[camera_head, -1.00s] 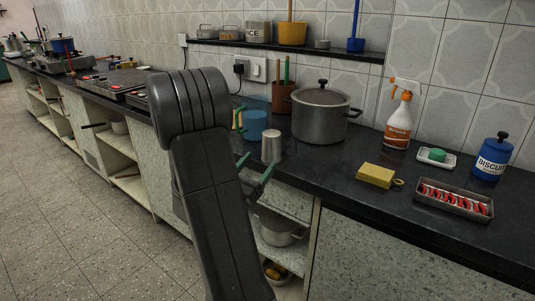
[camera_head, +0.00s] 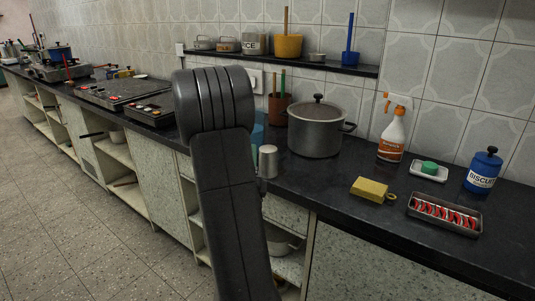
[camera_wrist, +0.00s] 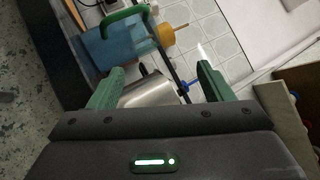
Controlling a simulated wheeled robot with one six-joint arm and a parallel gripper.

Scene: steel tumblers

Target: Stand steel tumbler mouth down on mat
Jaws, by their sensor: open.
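The steel tumbler (camera_head: 268,161) stands upright on the dark worktop near its front edge, just right of my arm. I cannot tell which end its mouth is at. The gripper is open and I cannot tell whether a finger touches the tumbler. In the head view my arm hides the fingers. I cannot make out the mat; my arm covers part of the worktop.
A blue vessel (camera_wrist: 112,45) is close beside the tumbler. A lidded pot (camera_head: 316,132) stands behind it to the right. Bare worktop lies in front of the pot.

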